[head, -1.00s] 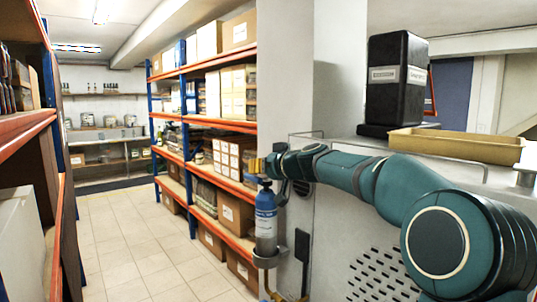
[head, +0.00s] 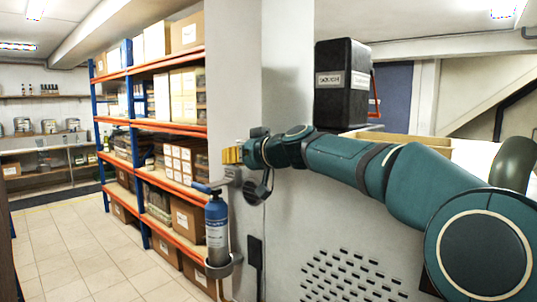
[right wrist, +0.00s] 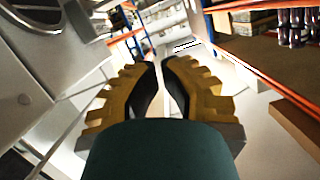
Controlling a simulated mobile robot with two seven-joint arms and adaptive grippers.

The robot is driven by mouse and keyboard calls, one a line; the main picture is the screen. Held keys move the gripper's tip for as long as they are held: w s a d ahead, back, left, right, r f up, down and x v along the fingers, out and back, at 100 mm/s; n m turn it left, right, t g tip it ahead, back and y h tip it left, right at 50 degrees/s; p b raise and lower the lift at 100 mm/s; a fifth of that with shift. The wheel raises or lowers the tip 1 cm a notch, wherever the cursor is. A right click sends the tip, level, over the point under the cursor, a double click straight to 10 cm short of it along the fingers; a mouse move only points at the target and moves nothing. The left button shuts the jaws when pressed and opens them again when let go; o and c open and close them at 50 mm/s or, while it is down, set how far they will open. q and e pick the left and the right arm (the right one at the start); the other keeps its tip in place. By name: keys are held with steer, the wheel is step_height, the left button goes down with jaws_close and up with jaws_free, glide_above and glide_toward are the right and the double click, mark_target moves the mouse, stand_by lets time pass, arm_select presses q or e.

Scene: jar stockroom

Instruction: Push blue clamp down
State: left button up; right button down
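A blue clamp lever (head: 207,187) shows at the top of a blue bottle (head: 217,230) in the head view, sticking out to the left. The bottle stands upright in a metal ring holder (head: 224,268) on the side of the pale cabinet. My right gripper (head: 232,155), with yellow fingers, is above and slightly right of the lever in the picture, apart from it. In the right wrist view its fingertips (right wrist: 159,62) nearly meet, with nothing seen between them. The clamp and bottle do not clearly show there. My left gripper is not in view.
The pale cabinet (head: 290,225) with vent holes stands close on the right, under my right arm. A black box (head: 341,85) and a yellowish tray (head: 400,139) are on top. Orange and blue shelving (head: 170,128) with boxes stands behind. The tiled aisle (head: 75,245) at left is clear.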

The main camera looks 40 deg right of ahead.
steer(key=v, duration=1)
steer(key=shift+s, duration=0.35)
steer(key=shift+d+f, duration=0.1)
steer(key=shift+d, duration=0.05)
